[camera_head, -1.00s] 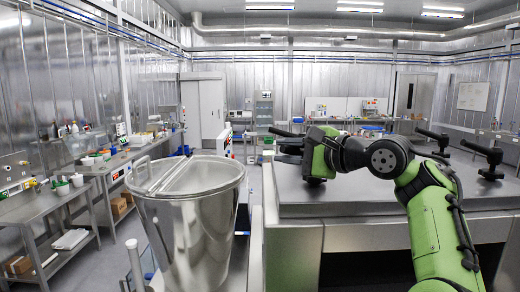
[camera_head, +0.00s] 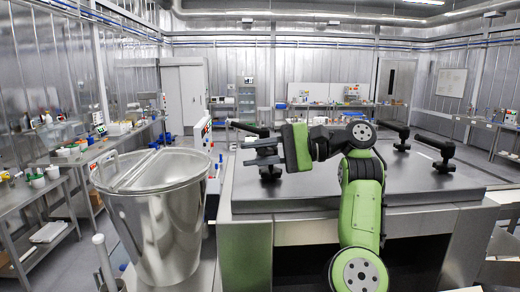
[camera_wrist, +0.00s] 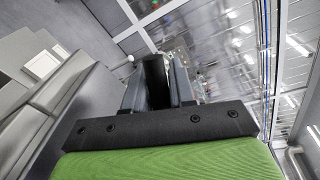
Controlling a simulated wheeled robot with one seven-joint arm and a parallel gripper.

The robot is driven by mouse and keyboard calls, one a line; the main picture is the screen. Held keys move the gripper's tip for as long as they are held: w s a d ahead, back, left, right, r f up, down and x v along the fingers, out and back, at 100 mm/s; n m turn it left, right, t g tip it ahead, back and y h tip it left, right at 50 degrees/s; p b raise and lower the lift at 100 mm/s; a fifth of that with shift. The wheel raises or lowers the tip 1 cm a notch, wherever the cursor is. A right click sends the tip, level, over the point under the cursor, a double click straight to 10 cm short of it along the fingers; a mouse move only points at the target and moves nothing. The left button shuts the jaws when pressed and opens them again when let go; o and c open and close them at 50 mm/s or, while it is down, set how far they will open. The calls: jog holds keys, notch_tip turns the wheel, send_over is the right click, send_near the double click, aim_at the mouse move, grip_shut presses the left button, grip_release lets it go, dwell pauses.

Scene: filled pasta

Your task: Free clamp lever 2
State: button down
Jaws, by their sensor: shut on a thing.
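Several black clamp levers stand on the grey table top (camera_head: 330,194). The nearest to my gripper has its handle (camera_head: 248,129) at the table's left edge, pointing left; its foot (camera_head: 270,174) shows below the fingers. My gripper (camera_head: 262,151) lies level at this lever, just under the handle end. In the wrist view, the fingers (camera_wrist: 157,85) are shut on a black bar (camera_wrist: 156,80), which I take to be part of this lever. The fingers hide much of the lever's post. I see no number on any lever.
Two other levers stand to the right, one at the back (camera_head: 400,135) and one nearer (camera_head: 437,148). A large steel bin with a lid (camera_head: 160,215) stands left of the table. Workbenches line the walls. The middle of the table top is clear.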

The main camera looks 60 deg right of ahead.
jog(key=shift+s, duration=0.1)
dwell(0.4)
jog(key=c, duration=1)
grip_release()
jog(key=shift+c, duration=0.2)
jog(key=shift+s, duration=0.1)
